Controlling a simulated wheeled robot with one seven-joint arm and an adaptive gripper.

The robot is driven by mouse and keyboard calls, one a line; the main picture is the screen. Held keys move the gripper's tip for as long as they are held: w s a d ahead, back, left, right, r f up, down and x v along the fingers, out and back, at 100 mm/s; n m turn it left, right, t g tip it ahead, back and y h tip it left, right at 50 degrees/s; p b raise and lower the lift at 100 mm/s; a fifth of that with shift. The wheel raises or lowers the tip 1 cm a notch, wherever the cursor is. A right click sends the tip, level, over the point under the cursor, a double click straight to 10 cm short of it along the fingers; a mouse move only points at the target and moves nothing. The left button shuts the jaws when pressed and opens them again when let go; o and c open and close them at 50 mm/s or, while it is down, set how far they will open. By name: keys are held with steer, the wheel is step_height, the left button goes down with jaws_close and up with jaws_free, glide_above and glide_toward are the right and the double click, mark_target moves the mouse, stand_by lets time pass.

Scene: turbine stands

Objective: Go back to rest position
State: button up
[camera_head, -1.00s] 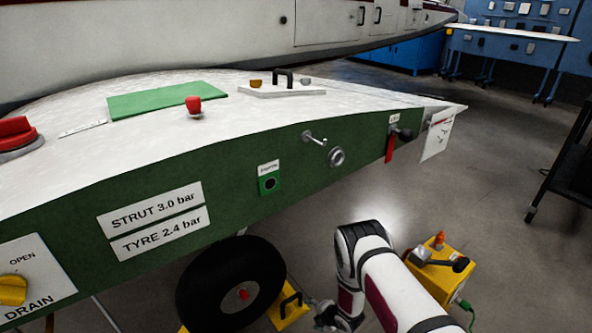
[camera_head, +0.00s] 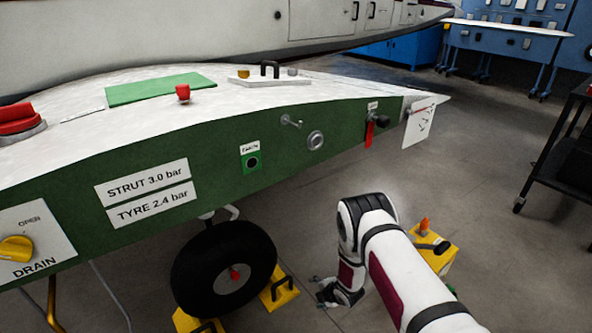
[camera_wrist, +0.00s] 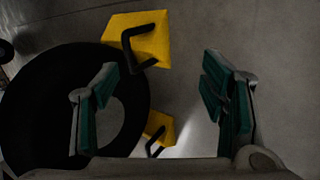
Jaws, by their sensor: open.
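My gripper (camera_wrist: 160,105) is open and empty in the wrist view, its two green-padded fingers wide apart. Between and beyond the fingers are the floor, a yellow chock (camera_wrist: 140,38) with a black handle and a second yellow chock (camera_wrist: 158,127). The black tyre (camera_wrist: 30,110) lies behind the left finger. In the head view my arm reaches down at lower centre right, and my gripper (camera_head: 322,295) is low, right of the wheel (camera_head: 225,270) and the yellow chock (camera_head: 280,288). Its fingers are small there.
The green-sided wing (camera_head: 215,165) overhangs the wheel, with a yellow drain knob (camera_head: 15,249) and a red tag (camera_head: 370,132). A yellow box (camera_head: 440,250) stands on the floor behind my arm. A black cart (camera_head: 565,155) is at right. Open floor lies between.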

steer(key=w+d+r+m+h, duration=0.1)
steer(key=d+r+m, duration=0.2)
steer(key=r, duration=0.8)
steer(key=w+d+r+m+h, duration=0.2)
steer(key=r+m, duration=0.1)
steer(key=r, duration=0.8)
steer(key=w+d+r+m+h, duration=0.1)
steer(key=d+r+m, duration=0.15)
steer(key=r, duration=0.85)
steer(key=s+d+r+m+g, duration=0.2)
steer(key=s+d+r+m, duration=0.15)
steer(key=s+r, duration=0.85)
steer(key=s+d+r+m+g, duration=0.15)
steer(key=s+r+m, duration=0.35)
steer(key=s+r, duration=0.7)
steer(key=s+a+r+m+g, duration=0.1)
steer(key=s+r+m, duration=0.15)
steer(key=s, duration=1.15)
steer(key=s+a+r+m+g, duration=0.15)
steer(key=s+m, duration=0.25)
steer(key=s, duration=0.9)
step_height(320, 180, up, 27)
steer(key=d+t+p, duration=0.1)
steer(key=t+p, duration=0.3)
steer(key=p, duration=2.1)
steer(key=shift+s+f, duration=0.15)
steer(key=shift+s, duration=0.05)
